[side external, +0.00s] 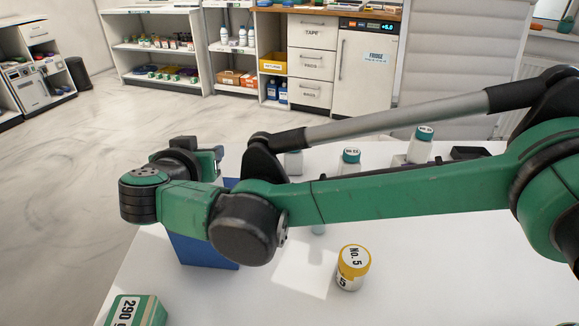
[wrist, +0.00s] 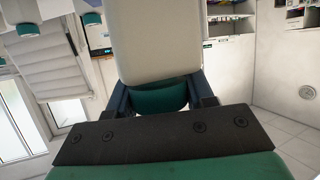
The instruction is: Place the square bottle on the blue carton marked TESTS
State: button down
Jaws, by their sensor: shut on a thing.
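In the wrist view a white, square-sided bottle (wrist: 163,40) with a teal cap (wrist: 160,97) fills the upper middle. My gripper (wrist: 162,98) is shut on it, with dark fingers on both sides of the cap end. In the side view my gripper (side external: 208,158) is at the far left end of my arm, partly hidden by my wrist, and I cannot make out the held bottle there. The blue carton (side external: 207,252) stands on the white table below my wrist, largely covered by my arm. Its TESTS mark is not visible. I cannot tell whether bottle and carton touch.
White bottles with teal caps (side external: 350,161) (side external: 420,146) stand behind my arm. A yellow-capped No. 5 jar (side external: 353,268) stands in front, and a green-white box (side external: 137,311) is at the front left. The table (side external: 400,300) is clear at the front right.

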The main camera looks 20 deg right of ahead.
jog(key=shift+f, duration=0.1)
jog(key=shift+c, duration=1.7)
grip_release()
